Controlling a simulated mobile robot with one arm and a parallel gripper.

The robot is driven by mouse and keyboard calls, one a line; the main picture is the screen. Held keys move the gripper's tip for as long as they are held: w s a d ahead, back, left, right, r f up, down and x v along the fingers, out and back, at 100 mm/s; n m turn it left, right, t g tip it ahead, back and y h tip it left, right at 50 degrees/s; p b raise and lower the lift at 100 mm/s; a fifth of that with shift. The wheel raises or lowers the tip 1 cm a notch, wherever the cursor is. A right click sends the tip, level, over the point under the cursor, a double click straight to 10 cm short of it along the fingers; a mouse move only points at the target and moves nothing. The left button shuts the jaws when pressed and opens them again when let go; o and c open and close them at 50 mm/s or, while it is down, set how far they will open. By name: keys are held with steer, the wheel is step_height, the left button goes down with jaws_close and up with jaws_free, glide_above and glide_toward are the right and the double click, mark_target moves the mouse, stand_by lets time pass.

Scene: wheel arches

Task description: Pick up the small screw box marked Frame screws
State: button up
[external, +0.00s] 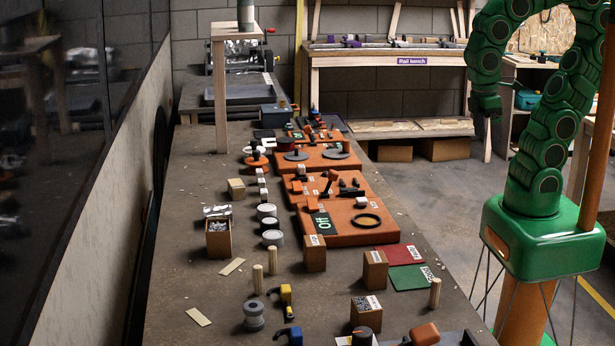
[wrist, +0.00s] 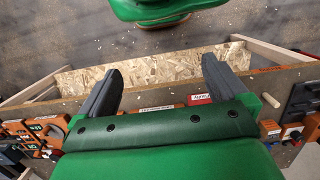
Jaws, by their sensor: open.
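Several small brown boxes stand on the long dark bench in the external view. One is an open box with silvery contents (external: 218,240) at the left. Closed boxes with pale labels are in the middle (external: 314,254), to its right (external: 375,271) and at the front (external: 366,314); another is farther back (external: 237,189). The labels are too small to read, so I cannot tell which is marked Frame screws. My gripper (wrist: 160,66) is open and empty in the wrist view, its two dark fingers wide apart. In the external view my arm is raised at the right, away from the boxes.
Orange trays (external: 345,232) with tools fill the bench middle. Wooden pegs (external: 258,279), a grey spool (external: 253,315) and yellow-and-blue tools (external: 287,295) stand near the front. A wooden post (external: 220,95) rises at the back. The rail bench (external: 390,58) is along the far wall.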

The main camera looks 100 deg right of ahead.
stand_by(0.3)
steer(key=t, duration=1.5)
glide_toward(228, 224)
steer(key=x, duration=0.4)
steer(key=shift+w, duration=0.15)
steer(key=shift+w+f, duration=0.15)
steer(key=shift+w, duration=0.1)
steer(key=shift+x, duration=3.9)
steer(key=c, duration=1.1)
